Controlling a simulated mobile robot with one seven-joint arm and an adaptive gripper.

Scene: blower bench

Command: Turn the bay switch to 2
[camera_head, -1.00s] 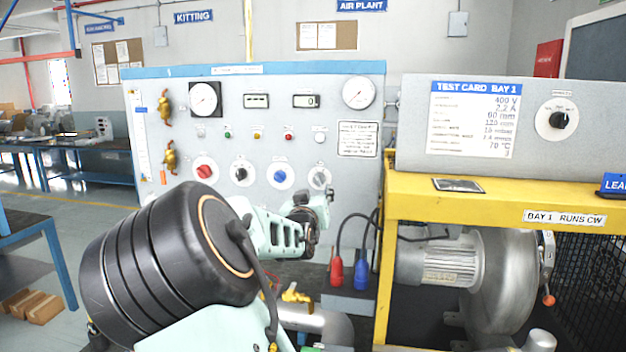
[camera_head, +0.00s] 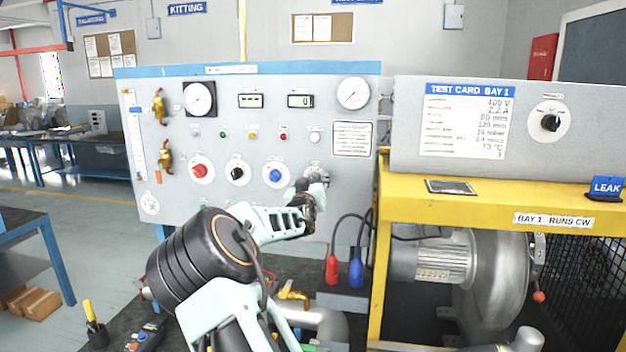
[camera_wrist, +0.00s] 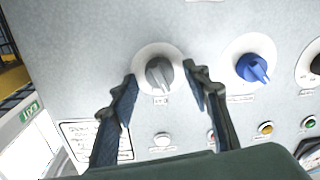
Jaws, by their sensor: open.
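A grey rotary knob on a round white plate (camera_wrist: 159,73) is at the right end of the panel's knob row. I take it for the bay switch; its small label is too blurred to read. My gripper (camera_wrist: 160,80) is open, with one finger on each side of the knob. I cannot tell whether either finger touches it. In the head view, my gripper (camera_head: 312,190) is in front of the panel and hides most of this knob.
The blue knob (camera_head: 275,175), black knob (camera_head: 237,173) and red knob (camera_head: 200,170) are left of the gripper. A yellow frame (camera_head: 450,205) stands right, with a blower (camera_head: 495,270) below. Red (camera_head: 332,270) and blue plugs (camera_head: 356,273) are below the gripper.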

